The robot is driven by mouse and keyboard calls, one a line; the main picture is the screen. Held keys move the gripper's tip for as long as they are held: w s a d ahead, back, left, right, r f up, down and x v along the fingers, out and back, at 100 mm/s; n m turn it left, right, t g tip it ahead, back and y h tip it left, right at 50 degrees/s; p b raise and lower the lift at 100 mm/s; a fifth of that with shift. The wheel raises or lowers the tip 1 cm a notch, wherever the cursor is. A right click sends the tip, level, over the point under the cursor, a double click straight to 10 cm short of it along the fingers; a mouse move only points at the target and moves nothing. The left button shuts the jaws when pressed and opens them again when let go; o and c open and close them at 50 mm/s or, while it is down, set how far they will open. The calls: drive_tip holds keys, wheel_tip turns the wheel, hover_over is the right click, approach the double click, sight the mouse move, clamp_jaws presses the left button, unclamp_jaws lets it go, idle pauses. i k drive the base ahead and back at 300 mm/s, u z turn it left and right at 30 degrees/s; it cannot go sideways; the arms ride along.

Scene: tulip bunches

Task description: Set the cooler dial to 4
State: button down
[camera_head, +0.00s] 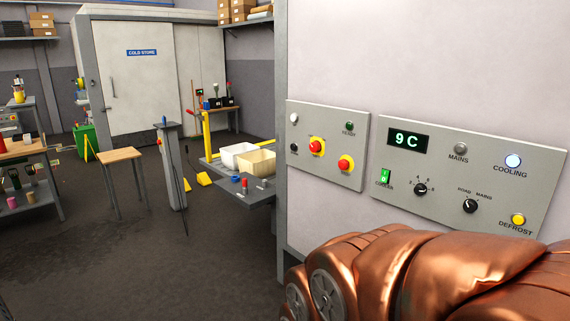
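The cooler dial (420,189) is a small black knob on the grey right-hand control panel (480,160), with small numbers around it. The numbers and its pointer are too small to read surely. A green rocker switch (385,177) labelled COOLER sits just left of it. The display (407,139) above reads 9 C. The COOLING lamp (513,161) glows bluish white. My copper-coloured arm fills the lower right, in front of and below the panel. My gripper is not in view.
A second black knob (470,206), labelled ROAD and MAINS, and a yellow DEFROST button (518,220) are to the right of the dial. A left panel (325,178) has red buttons. A bench with bins (254,162) stands further left; the floor (130,240) in front is open.

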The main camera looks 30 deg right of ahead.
sight(419, 190)
drive_tip(key=z, duration=1.5)
drive_tip(key=k, duration=0.45)
drive_tip(key=u, duration=1.55)
drive_tip(key=i, duration=0.6)
drive_tip(key=z, duration=0.15)
